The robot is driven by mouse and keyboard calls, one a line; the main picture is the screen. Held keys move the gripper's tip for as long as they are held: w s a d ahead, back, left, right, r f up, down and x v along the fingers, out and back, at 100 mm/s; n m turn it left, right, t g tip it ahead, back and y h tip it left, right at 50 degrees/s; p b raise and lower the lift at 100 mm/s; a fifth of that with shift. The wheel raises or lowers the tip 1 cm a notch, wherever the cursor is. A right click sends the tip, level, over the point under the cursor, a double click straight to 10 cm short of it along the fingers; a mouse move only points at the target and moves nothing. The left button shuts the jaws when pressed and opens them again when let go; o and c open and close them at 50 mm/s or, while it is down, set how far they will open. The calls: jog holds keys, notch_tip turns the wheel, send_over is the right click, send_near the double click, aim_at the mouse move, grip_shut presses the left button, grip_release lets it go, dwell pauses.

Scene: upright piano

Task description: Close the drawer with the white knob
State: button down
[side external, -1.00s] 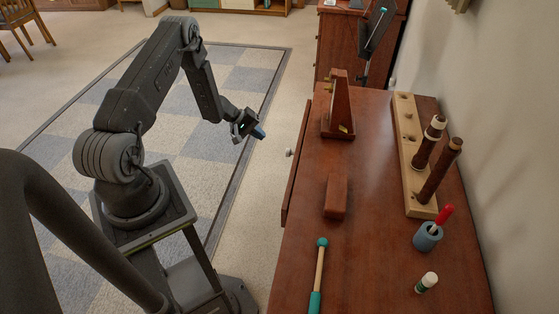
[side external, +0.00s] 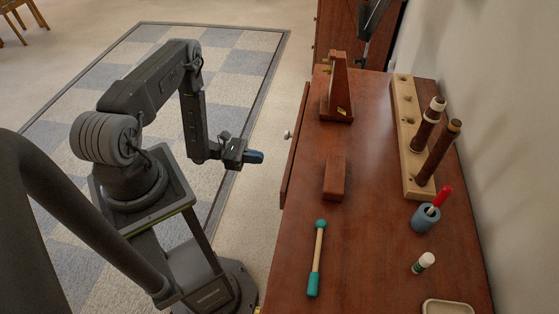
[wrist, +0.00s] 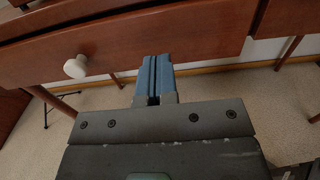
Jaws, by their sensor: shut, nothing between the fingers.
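The white knob (side external: 287,134) sticks out from the front of the drawer (side external: 295,150), whose front edge stands out from the left side of the wooden desk. In the wrist view, the white knob (wrist: 76,66) sits on the reddish-brown drawer front (wrist: 170,40), left of my fingers. My gripper (side external: 254,157) has blue fingertips and is left of the drawer front, apart from it in the side view. In the wrist view, my gripper (wrist: 155,75) is shut and empty, its fingers pointing toward the drawer front. Whether the tips touch it is unclear there.
The desk top (side external: 380,230) carries a metronome-like wooden piece (side external: 338,95), a brown block (side external: 334,178), a teal-ended mallet (side external: 317,258), a rack (side external: 408,130) with dark tubes and a blue cup (side external: 425,217). Open floor lies left of the drawer.

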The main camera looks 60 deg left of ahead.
jog(key=x, duration=0.7)
jog(key=shift+w+d, duration=0.2)
jog(key=shift+x, duration=2.35)
